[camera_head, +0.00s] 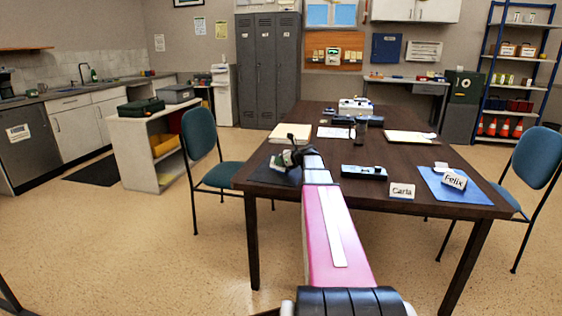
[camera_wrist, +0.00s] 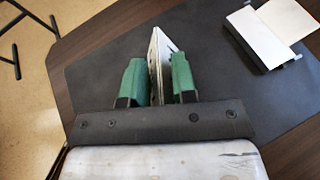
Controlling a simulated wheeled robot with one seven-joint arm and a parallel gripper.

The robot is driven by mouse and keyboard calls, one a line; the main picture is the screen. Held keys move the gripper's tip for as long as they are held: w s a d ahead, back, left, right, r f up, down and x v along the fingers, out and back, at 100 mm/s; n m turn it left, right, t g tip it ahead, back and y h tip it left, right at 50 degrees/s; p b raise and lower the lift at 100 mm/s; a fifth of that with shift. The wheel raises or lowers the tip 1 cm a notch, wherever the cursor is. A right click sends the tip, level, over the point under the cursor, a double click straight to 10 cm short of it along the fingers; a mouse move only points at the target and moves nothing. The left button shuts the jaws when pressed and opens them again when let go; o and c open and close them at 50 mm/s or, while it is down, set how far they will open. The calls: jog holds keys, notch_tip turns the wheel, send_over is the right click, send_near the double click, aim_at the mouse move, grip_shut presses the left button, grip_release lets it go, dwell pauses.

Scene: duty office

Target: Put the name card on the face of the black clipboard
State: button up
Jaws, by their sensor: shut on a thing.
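My gripper (camera_wrist: 160,85), with green finger pads, is shut on a thin white name card (camera_wrist: 158,48). The card stands on edge between the pads, and its face is turned mostly out of sight. The black clipboard (camera_wrist: 100,72) spreads flat on the table beneath my gripper; its pale clip (camera_wrist: 254,36) is at upper right in the wrist view. In the head view my gripper (camera_head: 289,158) is over the table's left front part, and the black clipboard (camera_head: 268,175) shows beside and below it. I cannot tell whether the card touches the clipboard.
On the dark table (camera_head: 330,203), a "Carla" card (camera_head: 402,190) stands near the front edge. A "Felix" card (camera_head: 455,181) is on a blue clipboard (camera_head: 437,190) to the right. A black tray-like item (camera_head: 362,171) lies between. Folders and a white device (camera_head: 355,106) are farther back.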

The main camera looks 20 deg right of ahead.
jog(key=o, duration=0.9)
jog(key=v, duration=1.2)
